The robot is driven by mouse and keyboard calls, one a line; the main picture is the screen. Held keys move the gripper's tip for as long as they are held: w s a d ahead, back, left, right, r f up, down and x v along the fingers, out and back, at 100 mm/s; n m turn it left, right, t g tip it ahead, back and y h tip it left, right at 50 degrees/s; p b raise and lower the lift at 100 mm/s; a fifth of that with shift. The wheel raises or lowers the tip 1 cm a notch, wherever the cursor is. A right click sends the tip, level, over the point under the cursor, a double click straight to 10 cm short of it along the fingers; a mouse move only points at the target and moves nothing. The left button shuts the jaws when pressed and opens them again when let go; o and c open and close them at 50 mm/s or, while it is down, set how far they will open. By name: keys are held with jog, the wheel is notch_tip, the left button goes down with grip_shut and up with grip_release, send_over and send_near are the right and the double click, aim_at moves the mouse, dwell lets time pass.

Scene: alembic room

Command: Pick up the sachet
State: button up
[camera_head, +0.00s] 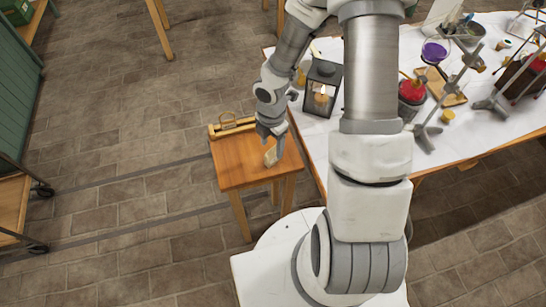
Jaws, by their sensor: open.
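The sachet, seemingly the small pale beige item (271,157), lies on a small wooden stool-like table (231,173), toward its right side. My gripper (270,141) points down just above and beside it. The fingers are small in this view and partly overlap the sachet's upper edge. I see no sign that the sachet is held; the jaws are open. Whether the fingers touch it cannot be told.
A brass-and-wood instrument (232,126) lies along the small table's back edge. A black lantern (322,88) with a lit candle stands on the white-covered table (470,135), among metal stands and red vessels. A wheeled wooden cart (14,207) is at left. Stone floor between is clear.

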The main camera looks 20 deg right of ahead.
aim_at(272, 157)
notch_tip(272, 157, down, 7)
jog(key=shift+r+b, duration=0.1)
jog(key=shift+b, duration=0.6)
grip_shut()
